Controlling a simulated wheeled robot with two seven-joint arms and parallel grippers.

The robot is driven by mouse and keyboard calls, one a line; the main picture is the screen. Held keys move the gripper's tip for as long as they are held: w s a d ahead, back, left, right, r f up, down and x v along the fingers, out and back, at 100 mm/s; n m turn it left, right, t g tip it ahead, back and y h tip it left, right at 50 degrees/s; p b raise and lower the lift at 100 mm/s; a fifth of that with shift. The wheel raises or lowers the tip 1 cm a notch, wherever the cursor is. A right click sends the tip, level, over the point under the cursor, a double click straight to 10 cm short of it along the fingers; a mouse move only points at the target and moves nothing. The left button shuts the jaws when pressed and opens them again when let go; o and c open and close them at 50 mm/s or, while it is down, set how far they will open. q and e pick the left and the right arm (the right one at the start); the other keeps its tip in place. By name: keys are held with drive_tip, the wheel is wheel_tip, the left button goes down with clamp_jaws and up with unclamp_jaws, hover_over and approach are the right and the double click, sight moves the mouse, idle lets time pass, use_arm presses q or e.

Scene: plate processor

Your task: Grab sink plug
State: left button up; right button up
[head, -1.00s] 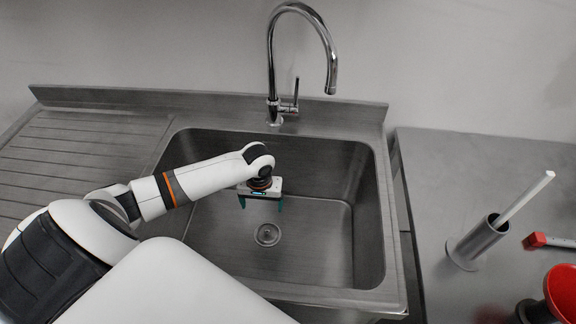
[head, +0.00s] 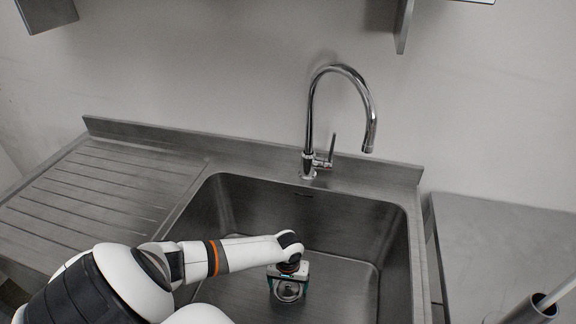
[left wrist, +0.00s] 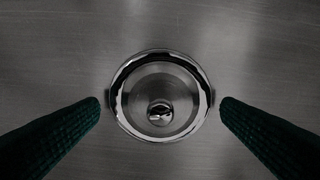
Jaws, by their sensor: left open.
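The sink plug (left wrist: 160,82) is a round, shiny metal disc with a small knob at its centre. It sits in the floor of the steel sink basin, and it also shows in the head view (head: 288,292) between the fingers. My left gripper (left wrist: 162,101) is open, with one dark green fingertip on each side of the plug, very close to its rim. I cannot tell whether they touch it. In the head view my left gripper (head: 288,286) is down inside the basin. My right gripper is out of view.
The sink (head: 398,290) has a chrome faucet (head: 310,135) at its back edge, above and behind my arm. A ridged drainboard (head: 110,190) lies to the left. A grey counter (head: 500,235) with a metal holder (head: 528,312) stands to the right.

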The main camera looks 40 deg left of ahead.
use_arm(q)
drive_tip(key=shift+f, duration=0.4)
drive_tip(key=shift+c, duration=0.4)
drive_tip(key=c, duration=1)
drive_tip(key=shift+r, duration=0.1)
